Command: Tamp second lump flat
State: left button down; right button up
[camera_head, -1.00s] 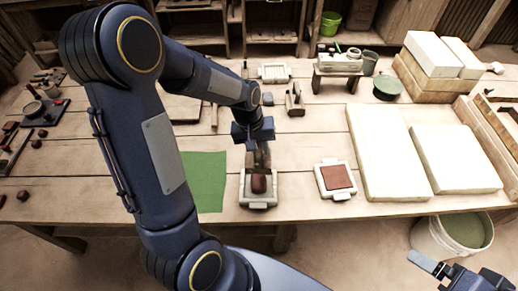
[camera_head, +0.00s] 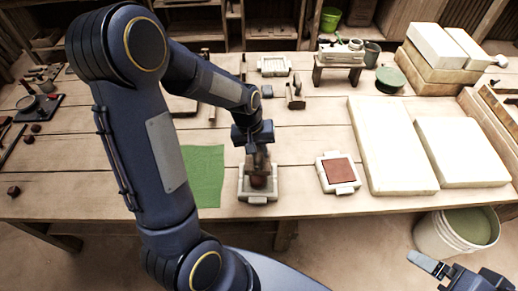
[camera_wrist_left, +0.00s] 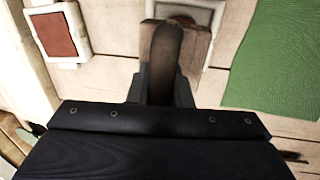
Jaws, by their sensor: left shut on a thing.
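My left gripper (camera_head: 256,146) is shut on a wooden tamper (camera_wrist_left: 195,48), whose dark rounded handle stands up between the fingers in the left wrist view. The tamper is over the pale mould (camera_head: 257,197) at the table's front. The brown clay lump (camera_head: 258,182) in that mould is mostly hidden under the tamper; I cannot tell whether they touch. The mould's rim also shows behind the tamper in the left wrist view (camera_wrist_left: 213,8). Another mould (camera_head: 344,188) to the right holds a flat red-brown tile (camera_head: 339,170). My right gripper (camera_head: 430,264) is at the lower right, its jaw opening unclear.
A green cloth (camera_head: 204,172) lies left of the working mould. Large white slabs (camera_head: 390,145) lie on the right. A bucket (camera_head: 455,235) stands beyond the front edge. A wooden tool (camera_head: 295,97) and a small block stand farther back. Dark lumps (camera_head: 13,191) lie far left.

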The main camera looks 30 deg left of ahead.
pick_arm(q)
jog(key=b+x, duration=0.4)
jog(key=a+b+x, duration=0.1)
jog(key=b+x, duration=0.1)
jog(key=shift+s+f, duration=0.3)
jog(key=shift+f, duration=0.2)
jog(key=shift+r+p, duration=0.6)
jog(key=shift+r, duration=0.05)
jog(key=p+v, duration=0.1)
jog(key=v, duration=0.1)
jog(key=p+v, duration=0.2)
jog(key=d+p+v, duration=0.1)
jog(key=p+v, duration=0.1)
jog(key=shift+w, duration=0.3)
jog(key=shift+f, duration=0.15)
jog(key=shift+w+d+f+b, duration=0.2)
jog(key=shift+w+d+b, duration=0.1)
jog(key=shift+w+d, duration=0.15)
jog(key=shift+s, duration=0.1)
